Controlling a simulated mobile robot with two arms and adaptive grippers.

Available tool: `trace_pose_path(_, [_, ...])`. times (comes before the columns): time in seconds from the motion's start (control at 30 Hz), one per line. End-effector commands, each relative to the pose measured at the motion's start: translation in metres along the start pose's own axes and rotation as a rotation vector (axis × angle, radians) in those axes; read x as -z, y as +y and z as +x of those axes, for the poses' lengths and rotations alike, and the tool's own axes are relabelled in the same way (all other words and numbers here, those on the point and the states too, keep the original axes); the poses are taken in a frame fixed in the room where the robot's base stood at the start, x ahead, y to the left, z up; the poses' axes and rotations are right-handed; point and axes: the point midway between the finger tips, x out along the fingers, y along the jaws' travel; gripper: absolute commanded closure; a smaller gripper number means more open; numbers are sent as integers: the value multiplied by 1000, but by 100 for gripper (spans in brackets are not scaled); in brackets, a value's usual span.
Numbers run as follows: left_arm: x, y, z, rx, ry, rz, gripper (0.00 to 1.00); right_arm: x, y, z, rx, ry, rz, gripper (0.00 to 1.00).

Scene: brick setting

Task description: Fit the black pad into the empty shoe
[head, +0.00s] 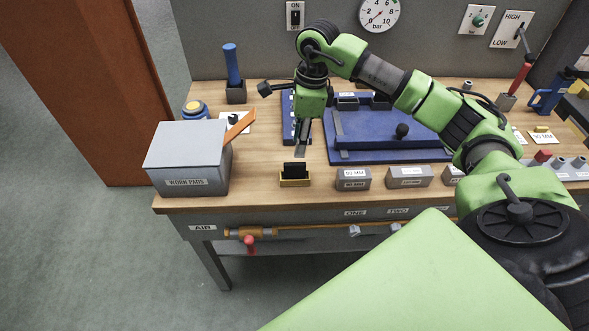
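A black pad (295,168) stands upright in a small yellow-edged holder (295,182) at the front edge of the bench. My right gripper (301,150) points down just behind and above the pad, seemingly apart from it. Its fingers show nearly edge-on, so I cannot tell whether they are open or shut. Behind it lies a blue fixture (360,150) with a black knob and dark blocks at its back. I cannot make out which part is the empty shoe; my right arm covers some of the fixture. My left gripper is out of view.
A grey labelled pad box (188,155) with an orange flap stands at the left. Grey labelled blocks (353,178) line the front edge. A blue-handled tool (232,68) stands behind the box. Bare wood shows between the box and the pad holder.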

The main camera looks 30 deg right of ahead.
Motion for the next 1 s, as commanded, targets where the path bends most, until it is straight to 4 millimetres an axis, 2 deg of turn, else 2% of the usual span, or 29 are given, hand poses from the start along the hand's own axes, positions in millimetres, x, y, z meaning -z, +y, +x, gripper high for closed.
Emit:
trace_pose_path(0.1, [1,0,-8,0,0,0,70,-1,1,20,-4,0,-1,69])
trace_pose_path(0.33, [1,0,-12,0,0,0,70,-1,1,39,-1,-2,-1,69])
trace_pose_path(0.43, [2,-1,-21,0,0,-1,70,-2,2,48,-6,-1,-1,69])
trace_pose_path(0.57, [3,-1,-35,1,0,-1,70,-2,2,67,-5,-1,-1,69])
trace_pose_path(0.7, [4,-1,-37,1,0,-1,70,-2,1,85,-2,-3,-1,69])
trace_pose_path(0.97, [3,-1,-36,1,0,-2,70,-2,0,91,0,-3,-2,69])
trace_pose_path(1.0, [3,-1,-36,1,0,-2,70,-2,0,90,0,-3,-2,75])
